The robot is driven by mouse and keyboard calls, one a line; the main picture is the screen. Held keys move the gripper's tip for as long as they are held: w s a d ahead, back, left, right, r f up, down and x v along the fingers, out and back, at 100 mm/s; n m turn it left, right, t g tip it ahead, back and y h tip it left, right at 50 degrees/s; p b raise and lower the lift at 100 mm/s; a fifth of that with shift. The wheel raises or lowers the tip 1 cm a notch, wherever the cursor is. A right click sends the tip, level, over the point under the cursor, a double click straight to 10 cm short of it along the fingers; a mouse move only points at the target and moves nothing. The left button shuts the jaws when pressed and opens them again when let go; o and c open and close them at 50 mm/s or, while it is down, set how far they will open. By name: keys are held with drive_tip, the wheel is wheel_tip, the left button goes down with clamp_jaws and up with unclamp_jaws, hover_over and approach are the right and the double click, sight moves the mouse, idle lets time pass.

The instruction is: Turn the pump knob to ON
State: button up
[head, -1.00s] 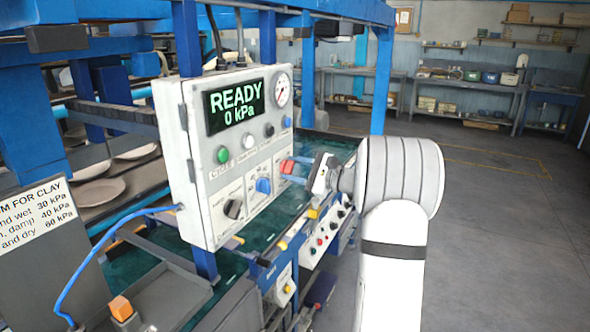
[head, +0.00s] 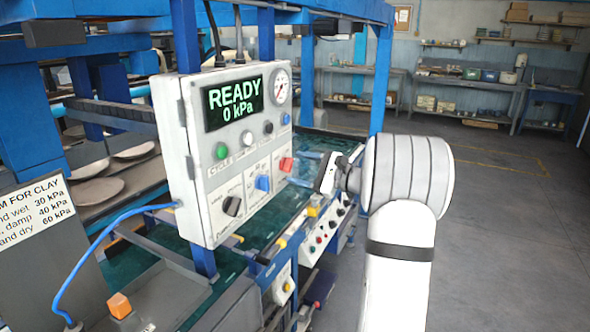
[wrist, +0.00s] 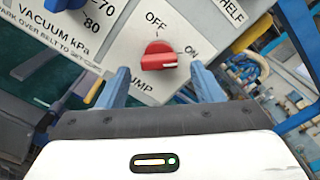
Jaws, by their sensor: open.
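The red pump knob (wrist: 158,56) sits on the white panel, between an OFF label above it and an ON label to its right. Its bar lies roughly crosswise in the wrist view, with one end toward ON. In the head view, the knob (head: 286,164) is at the panel's right edge. My gripper (wrist: 161,76) is open, with one blue finger on each side below the knob and a gap between fingertips and knob. In the head view, my gripper (head: 302,170) is just right of the knob, apart from it.
The control box (head: 208,215) has a display (head: 233,103) reading READY 0 kPa. A blue vacuum knob (head: 262,183) and a black knob (head: 232,206) are left of the pump knob. A gauge (head: 281,87) sits at the upper right. Open floor lies to the right.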

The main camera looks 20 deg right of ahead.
drive_tip(key=v, duration=0.5)
drive_tip(key=shift+s+d+b, duration=0.1)
drive_tip(key=shift+s+b, duration=0.05)
drive_tip(key=shift+b, duration=0.2)
drive_tip(key=shift+f, duration=0.1)
